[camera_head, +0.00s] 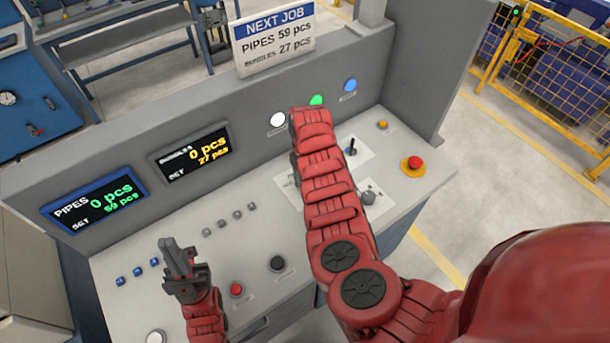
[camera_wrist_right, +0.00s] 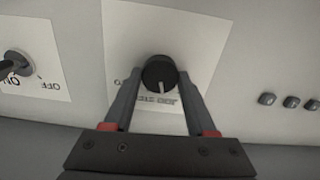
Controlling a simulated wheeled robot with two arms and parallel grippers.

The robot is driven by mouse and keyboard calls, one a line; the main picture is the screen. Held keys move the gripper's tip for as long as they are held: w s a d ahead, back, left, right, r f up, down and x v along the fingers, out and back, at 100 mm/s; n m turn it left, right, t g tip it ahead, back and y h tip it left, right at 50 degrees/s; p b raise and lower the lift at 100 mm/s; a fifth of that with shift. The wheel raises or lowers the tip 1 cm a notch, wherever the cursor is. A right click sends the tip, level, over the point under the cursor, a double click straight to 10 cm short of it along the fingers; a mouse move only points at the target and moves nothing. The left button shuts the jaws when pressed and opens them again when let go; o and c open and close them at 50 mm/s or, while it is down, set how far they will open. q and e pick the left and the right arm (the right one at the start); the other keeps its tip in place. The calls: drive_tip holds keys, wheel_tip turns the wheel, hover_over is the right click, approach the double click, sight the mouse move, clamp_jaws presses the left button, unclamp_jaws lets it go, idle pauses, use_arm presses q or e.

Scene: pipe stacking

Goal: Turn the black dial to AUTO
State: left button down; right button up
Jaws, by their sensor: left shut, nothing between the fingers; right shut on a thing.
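The black dial (camera_wrist_right: 159,72) sits on a white label plate (camera_wrist_right: 200,35) in the right wrist view. A pale mark on the dial points toward the bottom of that view. The lettering around it is partly covered and too blurred to read. My right gripper (camera_wrist_right: 158,80) is shut on the dial, one finger on each side. In the head view my red right arm hides the dial and the right gripper. My left gripper (camera_head: 178,259) is shut and empty above the left part of the console, near the blue buttons.
An ON/OFF switch (camera_wrist_right: 18,63) stands left of the dial in the right wrist view. Grey buttons (camera_wrist_right: 290,101) are on the right. The console (camera_head: 150,215) also bears a joystick (camera_head: 351,147), a red button (camera_head: 236,289) and a red emergency stop (camera_head: 415,163). Two displays (camera_head: 95,203) face me.

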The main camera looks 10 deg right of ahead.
drive_tip(key=m, duration=0.5)
drive_tip(key=shift+r+m+p, duration=0.1)
drive_tip(key=shift+m+p, duration=0.25)
drive_tip(key=shift+m, duration=0.05)
drive_tip(key=m, duration=0.2)
drive_tip(key=shift+m, duration=0.4)
drive_tip(key=m, duration=0.2)
drive_tip(key=shift+m, duration=0.4)
drive_tip(key=m+b, duration=0.1)
drive_tip(key=m, duration=0.1)
drive_tip(key=shift+w+m+b, duration=0.1)
drive_tip(key=shift+m+b, duration=0.3)
drive_tip(key=shift+m, duration=0.6)
drive_tip(key=shift+b, duration=0.35)
drive_tip(key=o, duration=1.4)
